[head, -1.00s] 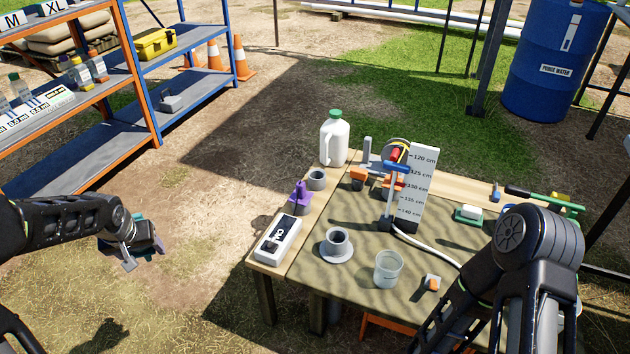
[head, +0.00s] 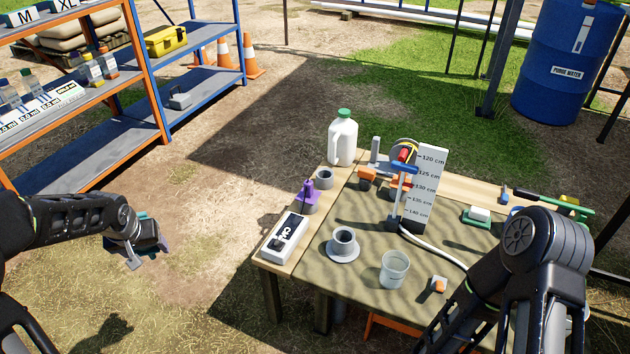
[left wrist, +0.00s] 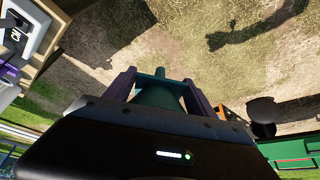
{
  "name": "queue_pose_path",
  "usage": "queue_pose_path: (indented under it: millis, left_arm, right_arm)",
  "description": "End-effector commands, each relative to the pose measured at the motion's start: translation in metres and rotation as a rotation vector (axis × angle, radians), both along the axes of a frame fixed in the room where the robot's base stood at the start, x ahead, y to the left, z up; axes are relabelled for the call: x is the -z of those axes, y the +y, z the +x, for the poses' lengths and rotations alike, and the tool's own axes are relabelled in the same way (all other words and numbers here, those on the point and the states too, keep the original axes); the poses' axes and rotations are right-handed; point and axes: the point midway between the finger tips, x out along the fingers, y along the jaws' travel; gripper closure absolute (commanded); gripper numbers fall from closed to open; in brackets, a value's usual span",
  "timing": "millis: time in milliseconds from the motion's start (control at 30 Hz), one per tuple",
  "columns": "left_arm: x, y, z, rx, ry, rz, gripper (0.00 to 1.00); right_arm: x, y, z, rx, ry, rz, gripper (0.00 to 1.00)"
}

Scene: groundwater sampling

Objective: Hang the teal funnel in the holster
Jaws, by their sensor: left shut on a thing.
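My left gripper (head: 146,250) is out at the left of the head view, over bare ground and clear of the table. It is shut on the teal funnel (left wrist: 160,92), which shows between the two fingers in the left wrist view. In the head view only a bit of teal shows at the gripper, and the funnel's shape is mostly hidden. I cannot tell for certain which fixture is the holster. A small grey ring-shaped holder (head: 325,179) stands at the table's left edge, beside a purple piece (head: 309,192). My right gripper is out of view.
The table (head: 354,289) carries a white jug (head: 343,142), a white meter (head: 284,238), a grey cup on a flange (head: 343,243), a clear beaker (head: 394,270) and a depth scale board (head: 427,185). Shelves (head: 90,165) stand at the left. Open ground lies between shelves and table.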

Motion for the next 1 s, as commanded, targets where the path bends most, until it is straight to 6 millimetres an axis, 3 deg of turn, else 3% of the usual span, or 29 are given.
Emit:
queue_pose_path:
  millis: [133, 267, 467, 600, 700, 833, 1000]
  left_arm:
    - [-0.009, -0.012, 0.005, 0.018, -0.003, 0.000, 0.82]
    - [-0.030, -0.043, 0.014, 0.064, -0.007, -0.002, 0.82]
    - [-0.082, -0.122, 0.023, 0.178, -0.008, -0.003, 0.82]
    - [-0.118, -0.177, 0.018, 0.261, -0.007, -0.002, 0.82]
    - [-0.136, -0.205, 0.011, 0.303, -0.005, -0.002, 0.82]
    - [-0.148, -0.222, 0.005, 0.331, -0.001, 0.000, 0.82]
    - [-0.150, -0.225, 0.003, 0.335, 0.001, 0.000, 0.82]
  right_arm:
    - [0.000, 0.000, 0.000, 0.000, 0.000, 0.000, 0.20]
    - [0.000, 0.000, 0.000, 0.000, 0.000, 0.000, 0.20]
    - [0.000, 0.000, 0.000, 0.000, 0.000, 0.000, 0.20]
    - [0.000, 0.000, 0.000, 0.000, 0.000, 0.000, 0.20]
    - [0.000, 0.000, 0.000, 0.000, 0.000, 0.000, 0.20]
    - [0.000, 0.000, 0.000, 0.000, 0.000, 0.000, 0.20]
    - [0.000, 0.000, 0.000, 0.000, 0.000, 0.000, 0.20]
